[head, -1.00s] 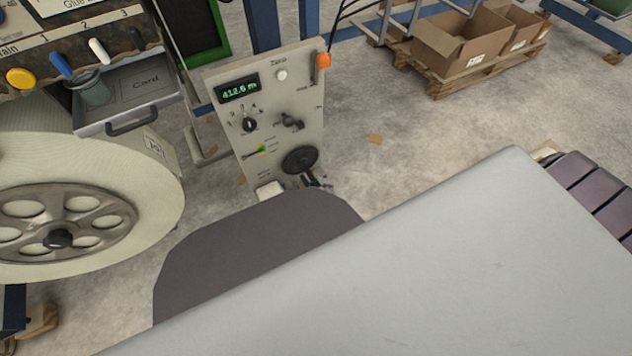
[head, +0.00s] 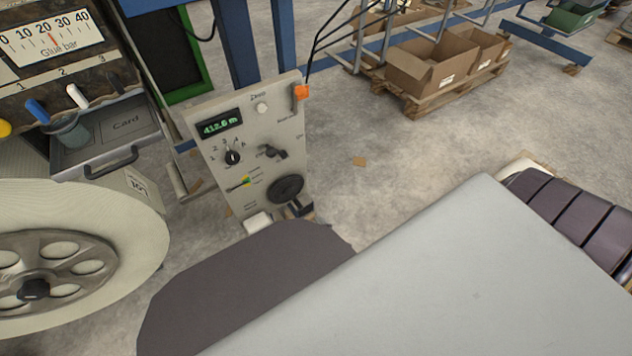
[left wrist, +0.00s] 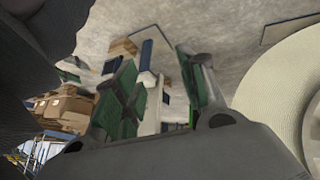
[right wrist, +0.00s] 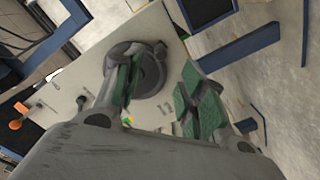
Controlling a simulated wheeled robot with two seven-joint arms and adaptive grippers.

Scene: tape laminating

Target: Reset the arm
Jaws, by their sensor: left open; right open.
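My right gripper shows in the right wrist view (right wrist: 158,78) with its green-padded fingers apart. Between and beyond them is the round black handwheel (right wrist: 152,72) of the grey control panel; I cannot tell whether a finger touches it. In the head view the panel (head: 225,160) stands upright with its black handwheel (head: 286,189) low on the right, and its green display (head: 220,125) reads 412.6 m. My right gripper is mostly hidden there. My left gripper (left wrist: 160,75) is open and empty in the left wrist view, with floor and shelving beyond it.
A large cream roll (head: 120,230) with a spoked hub is at the left. Above it are a Card tray (head: 125,125) and a glue bar scale (head: 52,38). Cardboard boxes (head: 430,68) sit on a pallet (head: 425,97) at the back. Concrete floor lies open right of the panel.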

